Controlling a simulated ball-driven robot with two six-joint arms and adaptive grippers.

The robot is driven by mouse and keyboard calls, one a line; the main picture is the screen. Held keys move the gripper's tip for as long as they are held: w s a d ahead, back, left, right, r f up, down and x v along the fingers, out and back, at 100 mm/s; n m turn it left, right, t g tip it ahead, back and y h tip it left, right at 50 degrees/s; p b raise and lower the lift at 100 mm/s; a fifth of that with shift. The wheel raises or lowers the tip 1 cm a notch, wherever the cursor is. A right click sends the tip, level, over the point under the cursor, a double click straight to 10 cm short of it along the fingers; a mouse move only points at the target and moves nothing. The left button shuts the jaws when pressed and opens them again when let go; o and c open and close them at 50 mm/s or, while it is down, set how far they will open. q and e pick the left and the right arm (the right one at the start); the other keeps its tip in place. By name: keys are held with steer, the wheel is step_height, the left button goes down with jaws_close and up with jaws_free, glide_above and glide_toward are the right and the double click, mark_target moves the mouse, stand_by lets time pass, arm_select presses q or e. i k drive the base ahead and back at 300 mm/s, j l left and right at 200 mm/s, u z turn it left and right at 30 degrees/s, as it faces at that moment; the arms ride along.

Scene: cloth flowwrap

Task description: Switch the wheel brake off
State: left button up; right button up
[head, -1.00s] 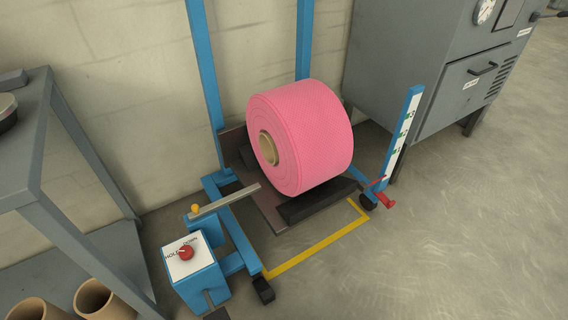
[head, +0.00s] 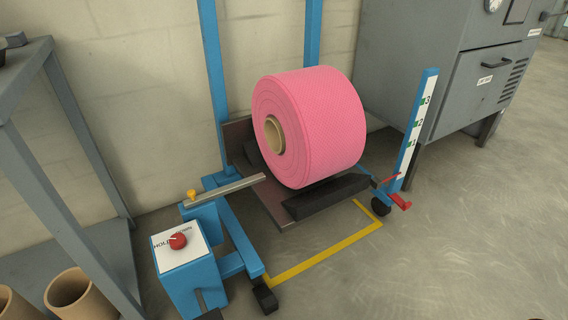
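A blue lift trolley (head: 240,240) stands by the wall and carries a large pink roll (head: 320,125) on its dark platform. A red pedal-like lever (head: 401,202) sticks out low at the trolley's right side, next to a black caster (head: 381,207); it looks like the wheel brake, but its setting is too small to tell. Another black caster (head: 265,299) is at the front left. A control box (head: 181,247) has a red knob (head: 178,240) on a plate lettered HOLD and another partly covered word. Neither gripper shows clearly.
A yellow line (head: 325,245) marks the floor in front of the platform. A grey cabinet (head: 440,85) stands at right, and a grey shelf frame (head: 60,190) with cardboard tubes (head: 75,292) at left. The concrete floor (head: 430,265) at front right is open.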

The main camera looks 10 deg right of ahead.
mark_target(396, 198)
steer(key=z, duration=1.35)
